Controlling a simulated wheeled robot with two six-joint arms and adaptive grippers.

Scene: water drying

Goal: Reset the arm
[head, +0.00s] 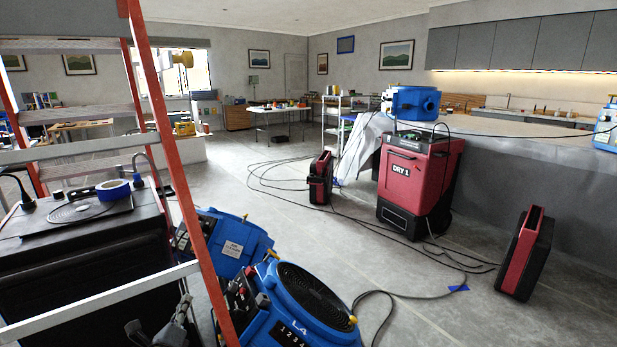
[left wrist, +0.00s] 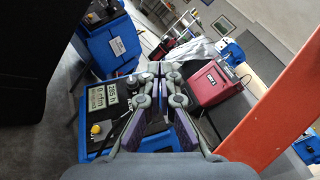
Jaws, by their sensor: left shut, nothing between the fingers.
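My left gripper (head: 162,322) shows at the bottom left of the head view, low beside the dark cabinet and behind the orange ladder leg. In the left wrist view its fingers (left wrist: 160,70) are together with nothing between them. A blue air mover marked L4 (head: 305,305) stands on the floor just right of the gripper. Another blue machine (head: 228,240) stands behind it. In the left wrist view, a blue machine with a lit display (left wrist: 108,98) lies beyond and left of the fingers, apart from them. My right gripper is not in view.
An orange stepladder (head: 165,120) stands close on the left, by a black cabinet (head: 85,250) with blue tape (head: 112,189) on top. A red DRY 1 dehumidifier (head: 415,180) and a red-black unit (head: 525,253) stand right. Cables (head: 375,229) cross the otherwise open middle floor.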

